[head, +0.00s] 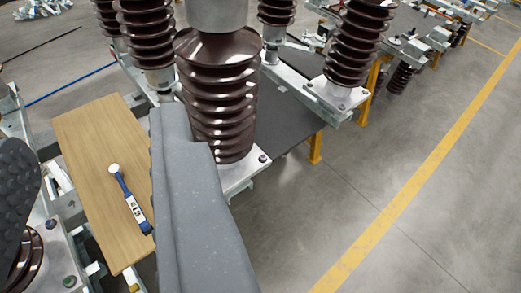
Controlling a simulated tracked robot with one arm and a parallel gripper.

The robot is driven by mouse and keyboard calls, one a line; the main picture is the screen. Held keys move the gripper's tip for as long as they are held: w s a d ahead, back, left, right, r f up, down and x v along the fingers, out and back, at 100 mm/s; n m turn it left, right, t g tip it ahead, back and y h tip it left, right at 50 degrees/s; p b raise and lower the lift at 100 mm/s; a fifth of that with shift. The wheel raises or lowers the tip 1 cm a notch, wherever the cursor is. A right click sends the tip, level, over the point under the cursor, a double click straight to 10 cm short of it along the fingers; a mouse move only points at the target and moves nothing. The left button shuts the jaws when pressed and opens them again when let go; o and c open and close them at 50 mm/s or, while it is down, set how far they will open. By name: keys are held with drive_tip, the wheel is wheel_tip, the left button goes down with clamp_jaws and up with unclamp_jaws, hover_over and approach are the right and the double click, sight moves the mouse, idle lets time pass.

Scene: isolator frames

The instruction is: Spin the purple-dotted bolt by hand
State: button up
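My gripper (95,140) spans the lower left of the head view. One finger with a dimpled dark pad is at the left edge, and a long grey finger rises from the bottom middle. The fingers are wide apart, with nothing seen between them at their height. No bolt shows a clearly purple dot. A bolt with a dark bluish head (51,224) sits on the metal plate at lower left, close to the dimpled finger. A bolt with a greenish top (70,282) is below it. Another dark bolt (262,158) is on the central insulator's base plate, right of the grey finger.
A wooden board (100,125) carries a blue and white tool (130,202). A large brown ribbed insulator (225,85) stands behind the grey finger, with more insulators on frames around it. Open grey floor with a yellow line (400,203) lies to the right.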

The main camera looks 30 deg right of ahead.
drive_tip(key=shift+w+r, duration=0.1)
drive_tip(key=shift+w, duration=0.05)
drive_tip(key=shift+o, duration=0.5)
drive_tip(key=w+d+f+t+h+b, duration=0.1)
drive_tip(key=w+d+f+h, duration=0.1)
drive_tip(key=w+d+f, duration=0.8)
drive_tip(key=w+d+f+t+h, duration=0.1)
drive_tip(key=w+d+f+h, duration=0.1)
drive_tip(key=w+d+f, duration=0.75)
drive_tip(key=w+d+f+n+y, duration=0.1)
drive_tip(key=w+d+f, duration=0.1)
drive_tip(key=f, duration=0.8)
drive_tip(key=w+d+f+y, duration=0.1)
drive_tip(key=w+d+f, duration=0.15)
drive_tip(key=f, duration=0.65)
drive_tip(key=y+b, duration=0.3)
drive_tip(key=y, duration=0.1)
approach(265, 160)
drive_tip(key=shift+t, duration=0.3)
drive_tip(key=w, duration=0.5)
drive_tip(key=w+a, duration=0.1)
drive_tip(key=w, duration=0.2)
drive_tip(key=shift+w, duration=0.3)
